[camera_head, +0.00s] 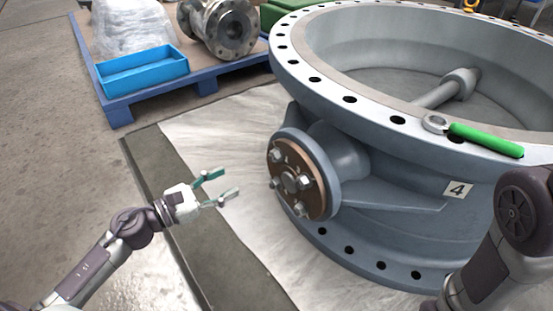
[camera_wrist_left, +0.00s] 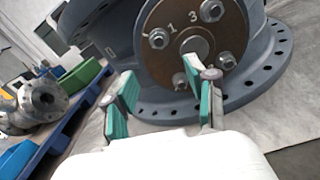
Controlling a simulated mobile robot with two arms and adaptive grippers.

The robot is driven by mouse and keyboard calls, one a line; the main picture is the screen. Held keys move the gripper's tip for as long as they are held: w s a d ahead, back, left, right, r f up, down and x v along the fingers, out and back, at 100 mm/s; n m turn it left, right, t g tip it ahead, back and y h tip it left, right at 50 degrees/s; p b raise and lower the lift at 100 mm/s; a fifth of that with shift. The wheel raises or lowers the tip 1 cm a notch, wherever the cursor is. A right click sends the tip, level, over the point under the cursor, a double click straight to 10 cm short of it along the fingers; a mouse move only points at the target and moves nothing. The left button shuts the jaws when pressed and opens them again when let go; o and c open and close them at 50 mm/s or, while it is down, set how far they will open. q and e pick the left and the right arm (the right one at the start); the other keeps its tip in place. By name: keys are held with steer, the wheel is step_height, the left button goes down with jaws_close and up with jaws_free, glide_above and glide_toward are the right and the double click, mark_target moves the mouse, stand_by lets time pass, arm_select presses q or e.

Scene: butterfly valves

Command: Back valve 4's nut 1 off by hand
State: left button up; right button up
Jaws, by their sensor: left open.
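Valve 4 (camera_head: 365,170) is a large grey-blue ring body with a small "4" label (camera_head: 457,190). Its round brown cover plate (camera_head: 290,170) carries several hex nuts around a central boss. In the left wrist view, the nut beside the "1" mark, nut 1 (camera_wrist_left: 158,38), is at the plate's upper left, still on the plate. A "3" mark stands near the top nut (camera_wrist_left: 211,10). My left gripper (camera_head: 230,182) is open and empty, left of the plate and apart from it; its green-padded fingers also show in the left wrist view (camera_wrist_left: 158,75). My right gripper is out of view.
A wrench with a green handle (camera_head: 487,140) lies on the valve's top flange. A blue pallet (camera_head: 120,108) at the back left carries a blue tray (camera_head: 143,72), a wrapped bundle (camera_head: 125,25) and a metal flanged part (camera_head: 228,30). The floor around my left gripper is clear.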

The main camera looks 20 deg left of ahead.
mark_target(273, 158)
arm_select(q)
steer(key=b+x, duration=0.1)
steer(key=x, duration=1.1)
steer(key=shift+w+d, duration=0.3)
jaws_close()
